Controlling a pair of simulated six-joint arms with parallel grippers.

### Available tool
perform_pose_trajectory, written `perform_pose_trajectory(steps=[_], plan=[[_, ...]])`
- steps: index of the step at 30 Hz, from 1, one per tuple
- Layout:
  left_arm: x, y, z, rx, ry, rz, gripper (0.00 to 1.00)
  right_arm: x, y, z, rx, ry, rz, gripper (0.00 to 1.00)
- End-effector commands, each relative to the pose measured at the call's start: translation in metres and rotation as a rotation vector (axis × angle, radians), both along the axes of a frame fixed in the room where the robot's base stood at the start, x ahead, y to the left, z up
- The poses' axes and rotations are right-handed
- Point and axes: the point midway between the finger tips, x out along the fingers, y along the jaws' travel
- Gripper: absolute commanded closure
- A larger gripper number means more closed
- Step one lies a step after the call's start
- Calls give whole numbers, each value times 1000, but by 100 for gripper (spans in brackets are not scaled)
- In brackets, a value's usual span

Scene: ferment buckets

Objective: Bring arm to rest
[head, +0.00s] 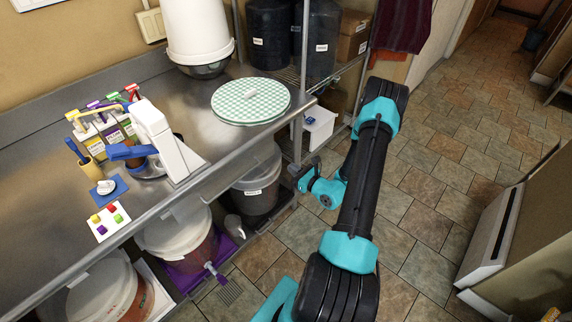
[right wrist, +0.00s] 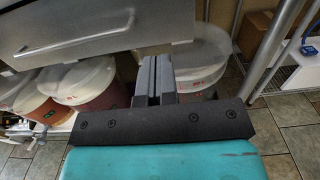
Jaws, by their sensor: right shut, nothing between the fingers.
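My right arm reaches in from the bottom of the head view, and its gripper (head: 303,172) hangs beside the front edge of the steel counter (head: 75,255). In the right wrist view my right gripper (right wrist: 158,72) has its fingers together, with nothing between them. Behind the fingers are the lidded buckets (right wrist: 200,60) under the counter. The fingers appear apart from them. My left arm and gripper are not in view.
On the counter are a green checked round lid (head: 250,101), a white bucket (head: 198,30) and a white device (head: 158,135). Below are a grey bucket (head: 257,185) and a bucket on a purple base (head: 175,235). The tiled floor (head: 425,200) at right is open.

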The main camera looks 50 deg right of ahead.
Motion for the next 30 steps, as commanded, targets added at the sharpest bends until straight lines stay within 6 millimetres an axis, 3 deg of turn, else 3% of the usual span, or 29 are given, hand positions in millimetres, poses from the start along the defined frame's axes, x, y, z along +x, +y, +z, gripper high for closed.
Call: perform_pose_trajectory(steps=[16, 20, 23, 26, 30], plan=[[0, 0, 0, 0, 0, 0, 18, -3, 1, 0, 0, 0, 2, 100], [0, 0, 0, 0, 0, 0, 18, 1, 14, -2, 8, 16, 46, 100], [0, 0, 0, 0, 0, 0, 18, 9, 43, -6, 22, 55, 146, 100], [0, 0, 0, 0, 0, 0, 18, 15, 89, -12, 33, 118, 310, 100], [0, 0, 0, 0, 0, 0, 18, 9, 170, -24, 12, 239, 625, 100]])
